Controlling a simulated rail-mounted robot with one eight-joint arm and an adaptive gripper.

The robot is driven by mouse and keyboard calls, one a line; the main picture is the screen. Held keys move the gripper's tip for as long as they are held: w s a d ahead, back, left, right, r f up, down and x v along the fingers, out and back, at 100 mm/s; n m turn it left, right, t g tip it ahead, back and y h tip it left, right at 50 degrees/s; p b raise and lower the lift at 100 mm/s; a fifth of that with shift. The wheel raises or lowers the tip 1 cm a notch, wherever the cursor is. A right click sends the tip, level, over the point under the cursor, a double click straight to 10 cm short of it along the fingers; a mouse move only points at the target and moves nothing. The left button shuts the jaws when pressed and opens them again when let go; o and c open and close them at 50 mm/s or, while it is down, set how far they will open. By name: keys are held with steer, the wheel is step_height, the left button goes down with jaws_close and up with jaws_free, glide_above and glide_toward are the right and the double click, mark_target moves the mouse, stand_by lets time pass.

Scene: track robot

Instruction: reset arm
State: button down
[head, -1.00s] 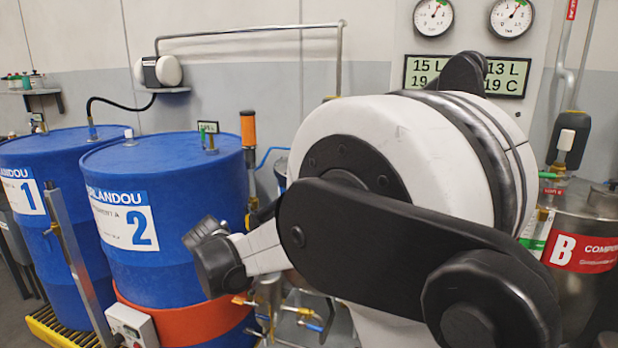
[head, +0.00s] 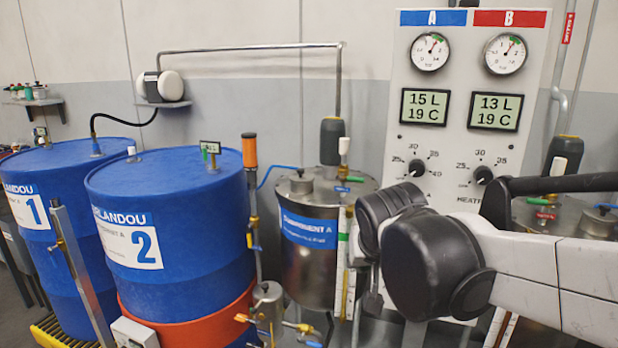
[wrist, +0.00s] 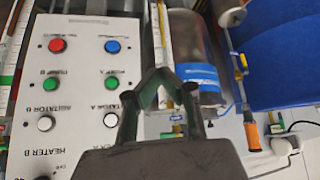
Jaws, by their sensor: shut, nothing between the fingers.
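My gripper (wrist: 158,84) shows in the wrist view with its two dark fingers converging at the tips, shut and empty. In that view it is in front of the gap between a white control panel (wrist: 75,75) and a metal tank with a blue label (wrist: 195,45). In the head view my arm's white and black links reach in from the right, in front of the lower part of the gauge panel. I cannot make out the fingers in the head view.
Blue drums 1 (head: 35,225) and 2 (head: 175,225) stand at the left. The component A tank (head: 310,260) is beside my arm. The gauge panel (head: 465,150) stands behind it. A pipe (head: 250,50) runs along the wall. Floor room is hard to judge.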

steer(key=s+d+p, duration=0.2)
steer(key=s+d, duration=0.2)
steer(key=s, duration=0.5)
steer(key=s+d+p, duration=0.2)
steer(key=s+d, duration=0.3)
steer(key=s, duration=0.3)
steer(key=shift+s+f+g, duration=0.3)
steer(key=shift+s+f, duration=0.1)
steer(key=shift+d, duration=0.1)
stand_by(0.9)
